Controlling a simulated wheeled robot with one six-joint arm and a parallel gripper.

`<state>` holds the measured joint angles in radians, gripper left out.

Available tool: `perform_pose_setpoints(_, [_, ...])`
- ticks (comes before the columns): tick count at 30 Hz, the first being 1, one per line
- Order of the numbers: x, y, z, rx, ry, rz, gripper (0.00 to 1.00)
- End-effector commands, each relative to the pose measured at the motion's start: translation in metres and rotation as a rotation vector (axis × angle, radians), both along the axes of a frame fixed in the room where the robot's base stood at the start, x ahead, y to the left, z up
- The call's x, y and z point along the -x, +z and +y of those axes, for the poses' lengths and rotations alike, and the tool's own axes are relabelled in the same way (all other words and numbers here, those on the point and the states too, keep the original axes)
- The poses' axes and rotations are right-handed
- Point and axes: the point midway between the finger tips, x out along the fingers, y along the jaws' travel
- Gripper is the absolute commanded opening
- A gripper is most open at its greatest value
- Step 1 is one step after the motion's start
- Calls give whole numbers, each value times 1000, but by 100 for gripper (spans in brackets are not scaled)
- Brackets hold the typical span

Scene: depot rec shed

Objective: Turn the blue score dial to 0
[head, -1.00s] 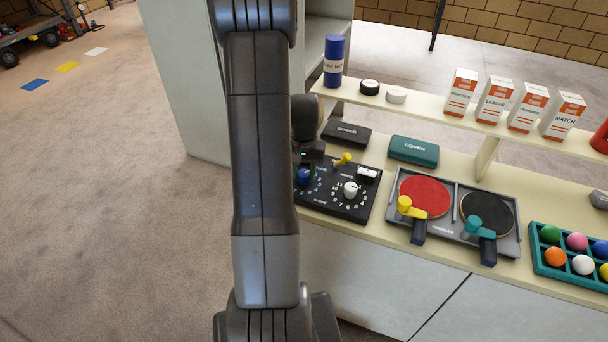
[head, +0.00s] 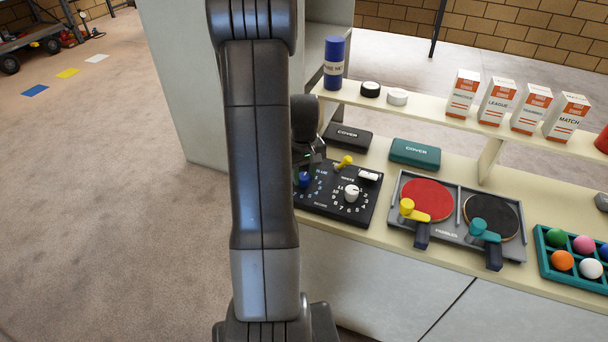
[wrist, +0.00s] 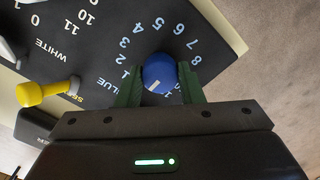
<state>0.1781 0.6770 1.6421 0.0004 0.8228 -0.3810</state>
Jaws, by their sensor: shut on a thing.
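The blue score dial (wrist: 158,72) sits on the black scoreboard panel (wrist: 85,45) in the wrist view. My gripper (wrist: 160,80) is shut on it, one green finger on each side. The dial's white pointer line points toward the wrist, slightly left. Numbers 1 to 8 show around the dial; the scale nearest the wrist is mostly hidden by my fingers, so I cannot tell the exact reading. In the head view, the blue dial (head: 304,180) shows at the panel's left, partly behind my arm.
A white dial (head: 352,193) and a yellow lever (head: 343,162) are on the same panel. Black and teal cover boxes (head: 414,153) lie behind. A paddle tray (head: 405,215) is to the right. A shelf (head: 430,107) with boxes and a blue can (head: 334,62) runs along the back.

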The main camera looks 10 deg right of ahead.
Motion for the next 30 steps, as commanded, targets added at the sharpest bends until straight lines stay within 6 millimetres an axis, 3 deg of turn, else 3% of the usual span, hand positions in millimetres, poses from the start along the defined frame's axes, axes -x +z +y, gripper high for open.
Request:
perform_pose_setpoints(11, [-1,1,0,2,6,-2,11])
perform_pose_setpoints(12, [-1,1,0,2,6,-2,40])
perform_pose_setpoints(15, [-1,1,0,2,5,-2,56])
perform_pose_setpoints(25, [-1,4,0,1,4,-2,56])
perform_pose_setpoints(30, [-1,26,0,2,4,-6,56])
